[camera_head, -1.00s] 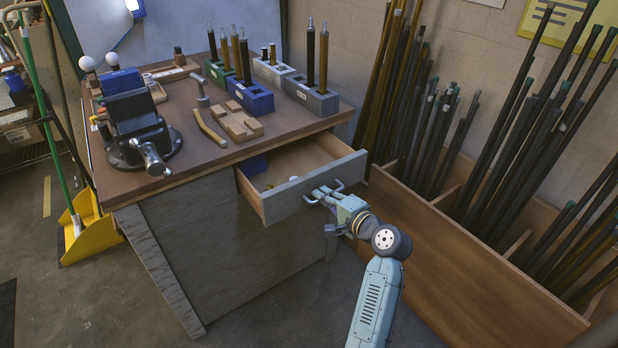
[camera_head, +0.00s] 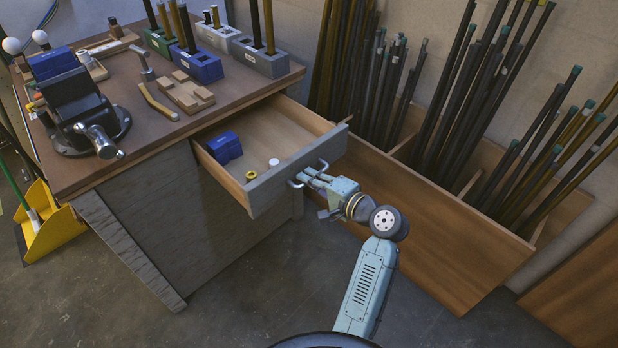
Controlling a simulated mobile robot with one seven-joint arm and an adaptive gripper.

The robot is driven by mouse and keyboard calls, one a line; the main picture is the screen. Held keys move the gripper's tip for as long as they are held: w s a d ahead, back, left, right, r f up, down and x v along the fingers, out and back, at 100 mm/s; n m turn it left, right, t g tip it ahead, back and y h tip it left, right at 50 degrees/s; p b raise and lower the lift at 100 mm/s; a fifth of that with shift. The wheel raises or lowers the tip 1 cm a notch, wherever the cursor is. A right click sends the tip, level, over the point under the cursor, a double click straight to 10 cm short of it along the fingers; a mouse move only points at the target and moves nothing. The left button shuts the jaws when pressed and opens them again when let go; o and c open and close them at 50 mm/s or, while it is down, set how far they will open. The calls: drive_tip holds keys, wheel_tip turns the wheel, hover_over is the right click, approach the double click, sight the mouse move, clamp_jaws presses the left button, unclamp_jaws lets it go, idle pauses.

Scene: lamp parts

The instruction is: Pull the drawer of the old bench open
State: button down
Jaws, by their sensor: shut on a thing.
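The old bench (camera_head: 150,215) has a brown top and grey wooden sides. Its drawer (camera_head: 296,166) is pulled well out, with a grey front and a pale wood inside. The drawer holds a blue block (camera_head: 225,148), a small yellow ring (camera_head: 251,175) and a small white piece (camera_head: 274,162). A metal bar handle (camera_head: 322,165) is fixed on the drawer front. My gripper (camera_head: 308,177) is shut on the handle, reaching it from the lower right. The fingers partly cover the middle of the handle.
A wooden bin (camera_head: 425,215) of upright dark rods stands to the right of the drawer. A vise (camera_head: 88,120), blue block (camera_head: 196,64) and grey block (camera_head: 259,58) stand on the bench top. The floor (camera_head: 270,290) in front is clear.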

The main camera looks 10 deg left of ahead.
drive_tip(key=c, duration=1.7)
unclamp_jaws()
drive_tip(key=v, duration=1.2)
